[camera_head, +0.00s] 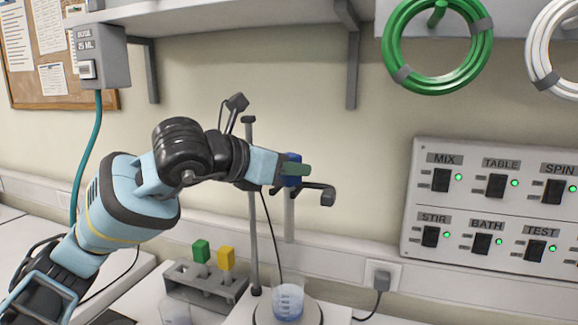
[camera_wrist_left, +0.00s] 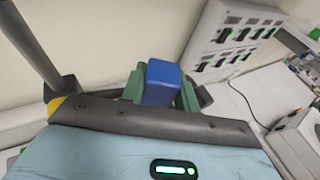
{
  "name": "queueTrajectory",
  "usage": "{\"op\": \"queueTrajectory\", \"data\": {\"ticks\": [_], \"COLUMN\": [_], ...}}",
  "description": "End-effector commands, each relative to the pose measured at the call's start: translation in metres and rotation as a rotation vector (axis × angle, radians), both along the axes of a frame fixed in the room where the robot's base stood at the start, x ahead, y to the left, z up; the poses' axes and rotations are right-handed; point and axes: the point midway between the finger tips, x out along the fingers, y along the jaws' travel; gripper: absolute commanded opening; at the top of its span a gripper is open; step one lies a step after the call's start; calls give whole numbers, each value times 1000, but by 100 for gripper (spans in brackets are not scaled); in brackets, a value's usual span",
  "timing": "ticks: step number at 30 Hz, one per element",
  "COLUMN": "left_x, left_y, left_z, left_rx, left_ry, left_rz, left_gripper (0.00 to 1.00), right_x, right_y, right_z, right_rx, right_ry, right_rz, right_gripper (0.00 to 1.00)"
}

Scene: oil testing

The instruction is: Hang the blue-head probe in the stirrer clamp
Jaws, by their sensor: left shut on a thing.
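My left gripper (camera_head: 295,170) is shut on the blue head of the blue-head probe (camera_head: 291,181). In the left wrist view the blue head (camera_wrist_left: 162,84) sits between the green fingertips (camera_wrist_left: 160,92). The probe is upright, and its pale shaft (camera_head: 289,222) hangs down above the beaker (camera_head: 288,299). The stirrer clamp (camera_head: 326,195) is a dark arm at the height of the blue head, beside and behind it. My gripper hides part of the clamp, and I cannot tell whether the probe sits in it. My right gripper is not in view.
The stand's grey rod (camera_head: 252,215) rises left of the probe. The beaker with bluish liquid stands on the stirrer plate (camera_head: 315,313). A grey rack (camera_head: 225,291) holds a green-head piece (camera_head: 201,250) and a yellow-head piece (camera_head: 226,259). A switch panel (camera_head: 480,262) is at right.

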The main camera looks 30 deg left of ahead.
Motion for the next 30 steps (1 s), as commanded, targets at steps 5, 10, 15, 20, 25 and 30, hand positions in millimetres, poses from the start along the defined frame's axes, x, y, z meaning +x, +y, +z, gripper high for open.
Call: {"op": "queueTrajectory", "data": {"ticks": [5,10,15,20,25,30], "left_x": [0,0,0,-7,-30,-54], "left_y": [0,0,0,3,11,17], "left_z": [0,0,0,2,8,15], "left_rx": [0,0,0,1,3,3], "left_ry": [0,0,1,1,0,2], "left_rz": [0,0,0,2,3,4], "left_gripper": [42,56,56,56,56,56], "right_x": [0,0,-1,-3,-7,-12], "right_y": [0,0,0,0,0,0], "right_z": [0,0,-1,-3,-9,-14], "right_rx": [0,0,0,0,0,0], "right_ry": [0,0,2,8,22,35], "right_rz": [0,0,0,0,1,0], "right_gripper": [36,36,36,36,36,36]}}
